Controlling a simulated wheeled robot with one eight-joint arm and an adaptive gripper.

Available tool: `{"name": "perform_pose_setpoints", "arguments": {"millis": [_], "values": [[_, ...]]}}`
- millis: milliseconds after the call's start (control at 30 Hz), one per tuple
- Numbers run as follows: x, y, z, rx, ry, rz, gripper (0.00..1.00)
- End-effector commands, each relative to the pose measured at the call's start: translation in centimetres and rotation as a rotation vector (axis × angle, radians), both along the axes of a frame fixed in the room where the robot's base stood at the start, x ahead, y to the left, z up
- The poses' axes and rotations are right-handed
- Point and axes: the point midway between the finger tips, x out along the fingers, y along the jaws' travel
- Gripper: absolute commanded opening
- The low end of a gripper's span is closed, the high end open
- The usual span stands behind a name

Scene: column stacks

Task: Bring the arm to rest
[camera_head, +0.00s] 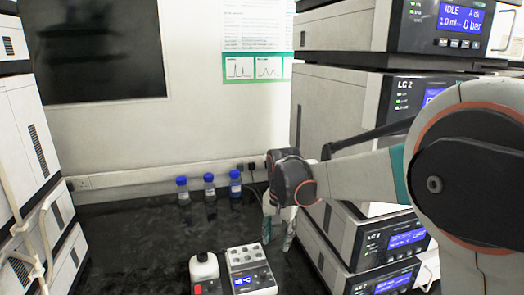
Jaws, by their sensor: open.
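My arm reaches in from the right side of the head camera view, across the front of the right instrument stack. My gripper (278,228) hangs fingers down at its end, to the left of that stack and above the black bench. The two fingers are apart, with nothing seen between them. The bench hides no part of the fingers, but I cannot tell their exact height above it.
LC instrument stacks stand at right (340,110) and left (30,130). Three blue-capped bottles (209,188) stand by the back wall. The bench (130,240) is clear at left.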

Motion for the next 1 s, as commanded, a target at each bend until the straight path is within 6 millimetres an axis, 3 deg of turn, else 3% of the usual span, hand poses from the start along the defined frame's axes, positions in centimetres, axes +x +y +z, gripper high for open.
{"name": "perform_pose_setpoints", "arguments": {"millis": [200,500,733,1000], "values": [[-4.5,-3.8,4.5,0.004,-0.091,0.070,0.41],[-11.3,-8.2,8.0,-0.014,-0.220,0.167,0.41],[-16.8,-11.0,9.0,-0.047,-0.318,0.240,0.41],[-22.9,-13.6,8.2,-0.105,-0.428,0.322,0.41]]}}
